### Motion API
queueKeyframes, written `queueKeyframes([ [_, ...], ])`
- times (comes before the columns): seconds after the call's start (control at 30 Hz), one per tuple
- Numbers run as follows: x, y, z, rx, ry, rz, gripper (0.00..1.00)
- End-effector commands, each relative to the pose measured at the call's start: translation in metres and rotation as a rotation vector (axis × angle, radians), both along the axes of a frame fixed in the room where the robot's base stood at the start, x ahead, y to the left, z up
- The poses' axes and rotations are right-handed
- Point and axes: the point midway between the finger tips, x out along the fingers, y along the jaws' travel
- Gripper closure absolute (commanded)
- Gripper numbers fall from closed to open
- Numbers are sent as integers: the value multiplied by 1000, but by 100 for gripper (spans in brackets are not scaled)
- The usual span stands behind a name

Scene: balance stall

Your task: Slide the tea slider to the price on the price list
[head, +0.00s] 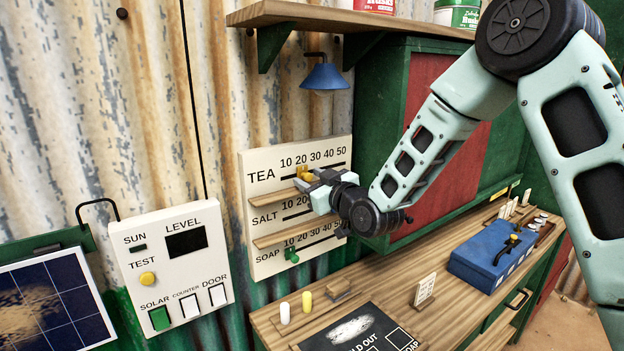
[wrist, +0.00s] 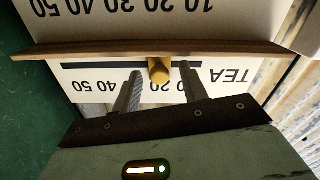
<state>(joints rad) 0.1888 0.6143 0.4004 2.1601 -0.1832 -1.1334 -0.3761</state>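The cream price board (head: 258,185) on the corrugated wall has TEA, SALT and SOAP rows marked 10 to 50. The yellow tea slider (head: 305,172) is low on the tea row, around the 10 to 20 marks; its exact mark is unclear. My gripper (head: 311,178) is at the tea row. In the wrist view, which is upside down, the yellow knob (wrist: 158,70) lies between my gripper's (wrist: 160,76) two spread fingers, with gaps on both sides. A small white card (head: 424,290) stands on the counter; its print is too small to read.
Wooden ledges (head: 290,234) stick out between the rows. A green soap knob (head: 291,255) sits low on the board. A blue lamp (head: 325,77) hangs above. The counter (head: 470,270) holds a blue box (head: 491,254) and a black sold-out board (head: 362,335).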

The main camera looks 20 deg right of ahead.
Motion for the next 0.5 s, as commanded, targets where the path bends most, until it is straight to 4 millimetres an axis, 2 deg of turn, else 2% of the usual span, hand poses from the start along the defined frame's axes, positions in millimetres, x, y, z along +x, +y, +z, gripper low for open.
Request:
queueKeyframes([
  [0.03,0,0,0,0,0,0,68],
  [0.13,0,0,0,0,0,0,96],
  [0.17,0,0,0,0,0,0,100],
  [0.33,1,-5,-1,0,-1,-2,100],
  [0.5,13,-39,-4,-1,-5,-7,100],
])
